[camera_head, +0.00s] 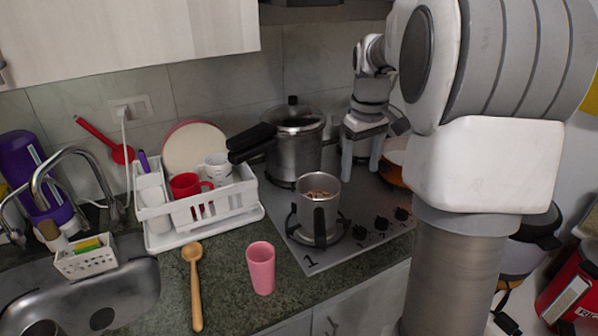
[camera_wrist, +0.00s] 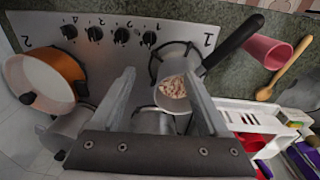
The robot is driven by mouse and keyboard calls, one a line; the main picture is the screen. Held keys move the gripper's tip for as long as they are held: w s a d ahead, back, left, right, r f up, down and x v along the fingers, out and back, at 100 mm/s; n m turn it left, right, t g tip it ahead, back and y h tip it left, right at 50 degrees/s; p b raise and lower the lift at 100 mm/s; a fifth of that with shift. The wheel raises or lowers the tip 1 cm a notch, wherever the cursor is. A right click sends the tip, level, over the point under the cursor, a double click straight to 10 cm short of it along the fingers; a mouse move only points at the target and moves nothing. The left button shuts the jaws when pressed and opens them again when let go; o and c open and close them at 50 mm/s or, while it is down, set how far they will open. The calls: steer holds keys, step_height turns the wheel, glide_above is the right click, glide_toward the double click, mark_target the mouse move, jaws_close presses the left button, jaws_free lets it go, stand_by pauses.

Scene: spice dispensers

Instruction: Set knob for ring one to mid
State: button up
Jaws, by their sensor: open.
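The black knobs stand in a row on the front strip of the steel cooktop (camera_head: 285,225). In the head view the nearest knob (camera_head: 359,232) is beside the front burner, with others to its right. In the wrist view the knob closest to the "1" mark is the rightmost (camera_wrist: 149,39). Ring one (camera_wrist: 156,68) lies by that mark, under a small steel pot (camera_head: 318,215) with brown contents. My gripper (camera_head: 360,177) is open and empty above the cooktop, behind the knobs. Its fingers point down, apart from the knobs. The knob's exact setting is too small to tell.
A pressure cooker (camera_head: 297,150) stands on the back left burner. An orange pan (camera_wrist: 50,82) is near the "2" mark. A dish rack (camera_head: 165,240), pink cup (camera_head: 261,268) and wooden spoon (camera_head: 195,290) are on the counter left. The space above the knobs looks clear.

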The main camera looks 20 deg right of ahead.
mark_target(361, 228)
steer(key=shift+g, duration=0.3)
steer(key=d+f, duration=0.1)
steer(key=f, duration=0.5)
steer(key=w+d+f+b, duration=0.1)
steer(key=f, duration=0.6)
steer(key=d+f, duration=0.1)
steer(key=f, duration=0.6)
steer(key=shift+w+d+f, duration=0.1)
steer(key=shift+w+d, duration=0.1)
steer(key=shift+d, duration=0.15)
jaws_close()
